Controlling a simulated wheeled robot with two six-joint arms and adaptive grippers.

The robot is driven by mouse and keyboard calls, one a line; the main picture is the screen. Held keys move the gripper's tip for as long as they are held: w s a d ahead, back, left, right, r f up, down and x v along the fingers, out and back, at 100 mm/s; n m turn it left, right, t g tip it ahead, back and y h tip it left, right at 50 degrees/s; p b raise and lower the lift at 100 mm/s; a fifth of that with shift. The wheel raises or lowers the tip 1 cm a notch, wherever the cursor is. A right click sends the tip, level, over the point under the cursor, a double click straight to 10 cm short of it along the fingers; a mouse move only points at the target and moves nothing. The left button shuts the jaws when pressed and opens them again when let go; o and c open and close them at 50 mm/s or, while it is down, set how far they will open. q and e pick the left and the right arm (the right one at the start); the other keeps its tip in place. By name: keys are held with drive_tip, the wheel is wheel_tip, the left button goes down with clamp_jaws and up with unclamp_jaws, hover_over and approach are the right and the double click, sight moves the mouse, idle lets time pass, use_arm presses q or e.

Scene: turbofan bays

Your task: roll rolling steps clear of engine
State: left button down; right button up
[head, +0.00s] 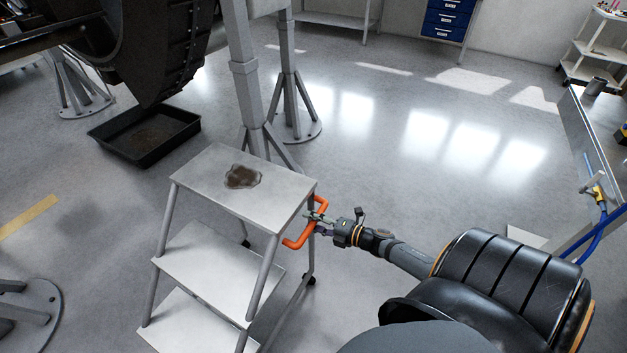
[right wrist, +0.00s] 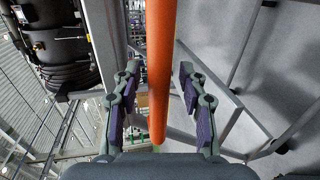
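The grey rolling steps (head: 205,270) stand in the middle of the head view, with a dark brown stain (head: 242,177) on the top tread. An orange handle (head: 291,243) sticks out from their right side. My right gripper (head: 318,218) is at this handle. In the right wrist view the orange bar (right wrist: 161,50) runs between the two spread fingers, with a gap to each pad. The dark engine (head: 145,45) hangs at the upper left, behind the steps; part of it also shows in the right wrist view (right wrist: 60,45). My left gripper is out of view.
A black drip tray (head: 148,152) lies under the engine. Grey stand legs (head: 245,80) rise just behind the steps. A stand foot (head: 35,300) is at lower left. A bench (head: 588,135) is at right. The floor right of the steps toward the back is clear.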

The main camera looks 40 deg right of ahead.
drive_tip(key=v, duration=1.2)
drive_tip(key=shift+d+f, duration=0.1)
